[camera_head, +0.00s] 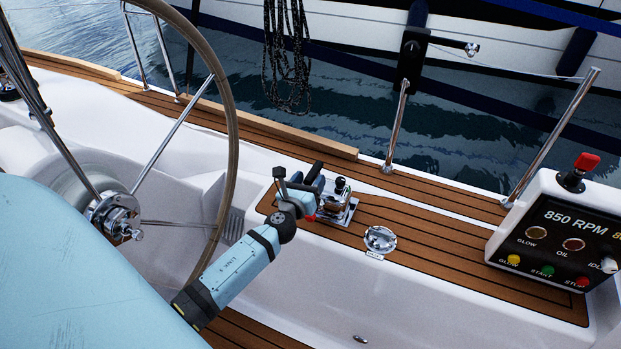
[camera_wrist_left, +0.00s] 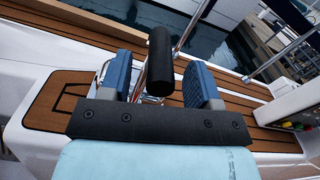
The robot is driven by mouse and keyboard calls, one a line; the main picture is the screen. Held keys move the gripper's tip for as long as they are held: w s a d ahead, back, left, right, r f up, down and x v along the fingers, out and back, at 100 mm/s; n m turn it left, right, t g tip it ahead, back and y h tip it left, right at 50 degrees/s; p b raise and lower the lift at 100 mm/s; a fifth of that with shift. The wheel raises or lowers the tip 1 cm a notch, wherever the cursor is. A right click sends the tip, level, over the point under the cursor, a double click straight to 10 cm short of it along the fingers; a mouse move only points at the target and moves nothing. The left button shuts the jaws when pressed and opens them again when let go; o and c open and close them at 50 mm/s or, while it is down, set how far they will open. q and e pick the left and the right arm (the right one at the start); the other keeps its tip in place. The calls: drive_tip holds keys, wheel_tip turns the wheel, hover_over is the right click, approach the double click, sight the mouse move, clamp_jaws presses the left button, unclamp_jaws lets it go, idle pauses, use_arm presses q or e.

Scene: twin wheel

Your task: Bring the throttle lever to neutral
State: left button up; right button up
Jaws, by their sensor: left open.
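The throttle lever has a black cylindrical grip (camera_head: 315,171) on a chrome shaft. Its chrome base (camera_head: 337,213), with a small black knob on it, stands on the teak side deck in the head view. My left gripper (camera_head: 301,187) is open at the lever, partly covering the shaft and base. In the left wrist view, the black grip (camera_wrist_left: 160,62) stands between the two blue finger pads, with a visible gap to the right pad. The chrome shaft passes close to the left pad; whether it touches cannot be told. My right gripper is not in view.
The steering wheel (camera_head: 229,130) stands left of my left arm. A round chrome deck fitting (camera_head: 380,239) lies right of the lever base. An engine panel (camera_head: 556,237) reading 850 RPM, with a red-topped knob (camera_head: 586,162), is at the right. Rail posts line the deck edge.

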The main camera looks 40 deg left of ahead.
use_arm(q)
drive_tip(key=b+v, duration=0.1)
drive_tip(key=v, duration=1.1)
drive_tip(key=shift+s, duration=0.45)
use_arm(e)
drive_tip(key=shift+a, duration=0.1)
use_arm(q)
drive_tip(key=s+d+f+n+g+h, duration=0.1)
drive_tip(key=s+d+n+g+h, duration=0.3)
drive_tip(key=d+n, duration=0.8)
drive_tip(key=s+d+f+n+g+h, duration=0.15)
drive_tip(key=s+d+n+h, duration=0.45)
drive_tip(key=n, duration=1)
wheel_tip(320, 180, up, 17)
drive_tip(key=s+a+y+p, duration=0.1)
drive_tip(key=s+y+p, duration=0.1)
drive_tip(key=p, duration=2.5)
drive_tip(key=shift+a+g+p, duration=0.3)
drive_tip(key=shift+g+p, duration=0.05)
drive_tip(key=shift+g, duration=0.1)
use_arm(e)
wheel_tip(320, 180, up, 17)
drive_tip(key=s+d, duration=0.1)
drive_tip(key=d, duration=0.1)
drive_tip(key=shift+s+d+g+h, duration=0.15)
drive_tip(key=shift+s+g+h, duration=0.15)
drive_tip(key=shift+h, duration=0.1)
